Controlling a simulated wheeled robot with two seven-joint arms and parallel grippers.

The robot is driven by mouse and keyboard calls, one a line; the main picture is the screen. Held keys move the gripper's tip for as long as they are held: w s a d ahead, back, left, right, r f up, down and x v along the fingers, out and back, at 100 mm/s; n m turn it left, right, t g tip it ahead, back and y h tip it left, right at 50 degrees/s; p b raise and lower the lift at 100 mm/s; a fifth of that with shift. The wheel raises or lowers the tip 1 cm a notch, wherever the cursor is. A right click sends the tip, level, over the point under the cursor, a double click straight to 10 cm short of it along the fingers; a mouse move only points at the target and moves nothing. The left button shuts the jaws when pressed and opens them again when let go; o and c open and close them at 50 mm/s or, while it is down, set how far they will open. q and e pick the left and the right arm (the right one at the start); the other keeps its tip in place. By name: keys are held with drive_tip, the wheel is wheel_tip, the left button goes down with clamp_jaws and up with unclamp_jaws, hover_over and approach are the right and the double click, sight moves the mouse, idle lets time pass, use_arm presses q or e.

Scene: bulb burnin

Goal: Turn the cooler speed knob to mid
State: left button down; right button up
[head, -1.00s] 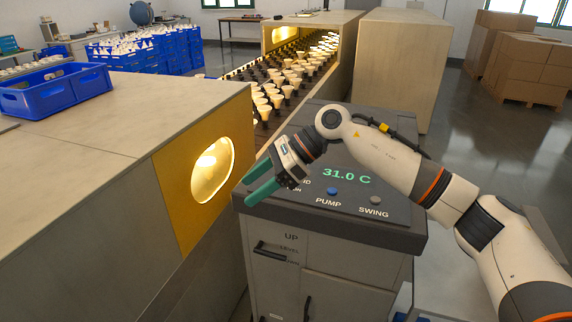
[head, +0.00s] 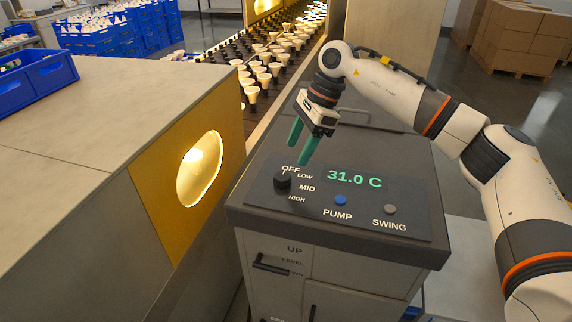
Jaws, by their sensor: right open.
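The cooler (head: 330,235) is a grey cabinet with a dark sloping panel on top. Its black speed knob (head: 282,182) sits at the panel's left, with OFF, LOW, MID and HIGH printed around it. The knob's pointer is too small to read surely; it seems to face OFF. My right gripper (head: 298,154) has green fingers, spread apart and empty, pointing down above and just behind the knob, not touching it. My left gripper is out of view.
The panel also has a green 31.0 C display (head: 355,179), a blue PUMP button (head: 341,200) and a grey SWING button (head: 390,209). A bench with a glowing window (head: 200,170) stands close on the left. A conveyor of bulbs (head: 262,75) runs behind.

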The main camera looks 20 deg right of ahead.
sight(285, 175)
drive_tip(key=p+x, duration=0.1)
drive_tip(key=x, duration=0.2)
drive_tip(key=shift+w+a+f, duration=0.15)
drive_tip(key=shift+a+f, duration=0.05)
drive_tip(key=shift+f, duration=0.05)
drive_tip(key=p+x, duration=0.1)
drive_tip(key=x, duration=0.3)
drive_tip(key=shift+w, duration=0.1)
drive_tip(key=shift+f, duration=0.15)
drive_tip(key=shift+c, duration=0.6)
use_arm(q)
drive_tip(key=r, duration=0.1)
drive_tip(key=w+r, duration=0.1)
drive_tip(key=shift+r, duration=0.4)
use_arm(e)
drive_tip(key=c, duration=0.9)
